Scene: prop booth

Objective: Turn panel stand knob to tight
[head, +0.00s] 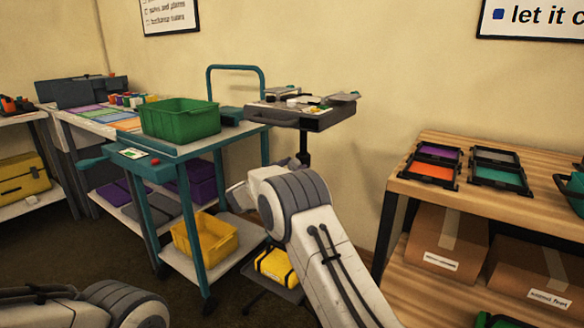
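What looks like the panel stand has a dark grey tray-like head (318,119) on a thin black pole (304,146), right of the teal cart. Small items lie on the head. My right arm crosses in front of the lower pole, and I cannot make out a knob. My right gripper (236,196) is at the arm's far end, left of the pole in the picture; its fingers are not clear. Only a link of my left arm shows at the bottom left; its gripper is out of view.
The teal cart (184,151) carries a green crate (180,119) and a yellow bin (205,239). A yellow item (274,266) sits low behind my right arm. A wooden shelf (480,206) with trays and boxes stands at right. Dark floor is open at front left.

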